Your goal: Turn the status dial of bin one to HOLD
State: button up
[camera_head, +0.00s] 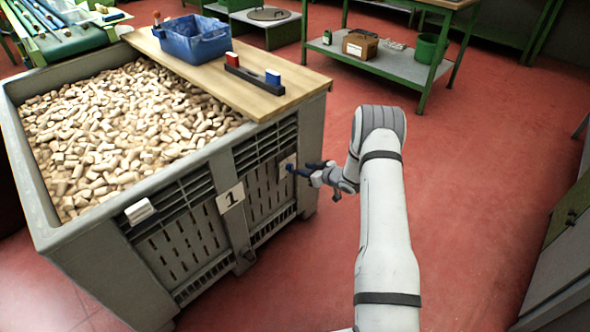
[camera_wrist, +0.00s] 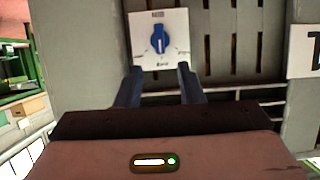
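The status dial is a blue knob (camera_wrist: 160,39) with a white line, on a white square plate (camera_wrist: 178,58). In the wrist view the knob stands about upright in the picture, its white line pointing vertically. Small lettering above and below it is too small to read surely. In the head view the plate (camera_head: 284,163) is on the side of bin one (camera_head: 190,160), right of the "1" sign (camera_head: 231,197). My gripper (camera_wrist: 160,76) is open, its two dark fingers apart and empty, with the knob beyond the gap. In the head view my gripper (camera_head: 303,170) is close to the plate; contact is unclear.
Bin one is full of corks (camera_head: 120,125). A wooden board (camera_head: 255,95) across it carries a blue tub (camera_head: 195,40) and small red and blue blocks. A green-framed shelf (camera_head: 385,62) stands behind. Red floor right of my arm is clear.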

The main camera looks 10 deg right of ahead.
aim_at(290, 168)
jog(key=x, duration=0.7)
jog(key=shift+b, duration=0.45)
jog(key=shift+a, duration=0.1)
jog(key=shift+c, duration=0.2)
jog(key=c, duration=0.6)
jog(key=shift+w, duration=0.1)
jog(key=shift+c, duration=0.2)
